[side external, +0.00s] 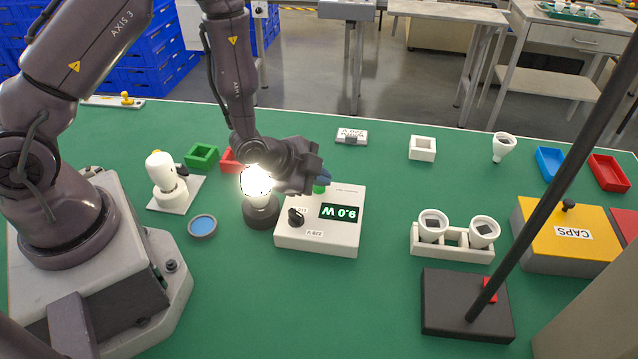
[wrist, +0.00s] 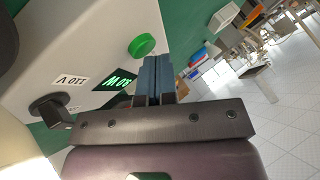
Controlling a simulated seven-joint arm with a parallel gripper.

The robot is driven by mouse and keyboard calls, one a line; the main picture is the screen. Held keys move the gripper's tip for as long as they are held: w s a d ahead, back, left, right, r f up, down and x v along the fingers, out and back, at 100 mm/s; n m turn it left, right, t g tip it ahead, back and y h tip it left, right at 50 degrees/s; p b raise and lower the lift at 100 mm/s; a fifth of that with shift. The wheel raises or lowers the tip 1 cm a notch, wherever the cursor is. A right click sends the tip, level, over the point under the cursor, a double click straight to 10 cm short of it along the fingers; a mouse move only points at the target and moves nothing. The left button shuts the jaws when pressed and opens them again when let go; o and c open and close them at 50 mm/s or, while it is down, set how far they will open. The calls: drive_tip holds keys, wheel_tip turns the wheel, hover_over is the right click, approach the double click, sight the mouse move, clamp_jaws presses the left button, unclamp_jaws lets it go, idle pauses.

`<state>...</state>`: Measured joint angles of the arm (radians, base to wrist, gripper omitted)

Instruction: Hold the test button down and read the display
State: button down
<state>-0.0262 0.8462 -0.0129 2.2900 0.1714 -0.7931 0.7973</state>
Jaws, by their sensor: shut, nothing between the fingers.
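The pale tester box (side external: 340,235) stands on the green table. Its lit display (side external: 341,212) appears to read 9.0 W; it is tilted and partly covered in the wrist view (wrist: 115,80). The green test button (side external: 320,188) is on the box's far part and shows as a raised round cap in the wrist view (wrist: 142,45). My gripper (side external: 324,177) is shut and empty, with its blue fingertips (wrist: 155,62) beside the button. I cannot tell whether they touch it. A glowing bulb (side external: 256,181) stands in a dark socket (side external: 261,212) left of the box.
A black knob (side external: 296,216) is on the box near the socket. A white bulb on a stand (side external: 166,180) and a blue-topped round dish (side external: 203,226) lie to the left. A two-cup holder (side external: 452,249), a yellow CAPS box (side external: 565,230) and a dark pole base (side external: 460,305) stand right.

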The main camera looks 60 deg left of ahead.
sight(319, 189)
drive_tip(key=shift+r, duration=0.15)
idle(0.6)
drive_tip(key=shift+r, duration=0.7)
drive_tip(key=shift+r, duration=2.55)
drive_tip(key=s+n+g, duration=0.1)
drive_tip(key=s+f+g, duration=0.1)
drive_tip(key=s+a+f+n+g, duration=0.1)
drive_tip(key=s, duration=0.1)
drive_tip(key=shift+f+n+y, duration=0.15)
drive_tip(key=shift+n+y, duration=0.15)
drive_tip(key=shift+y, duration=0.1)
drive_tip(key=s+r+n, duration=0.4)
drive_tip(key=s+r, duration=0.4)
drive_tip(key=r, duration=0.5)
drive_tip(key=s+r+n, duration=0.4)
drive_tip(key=s+r, duration=0.3)
drive_tip(key=r, duration=0.5)
drive_tip(key=shift+s+a+r+y, duration=0.3)
drive_tip(key=shift+s+r, duration=0.05)
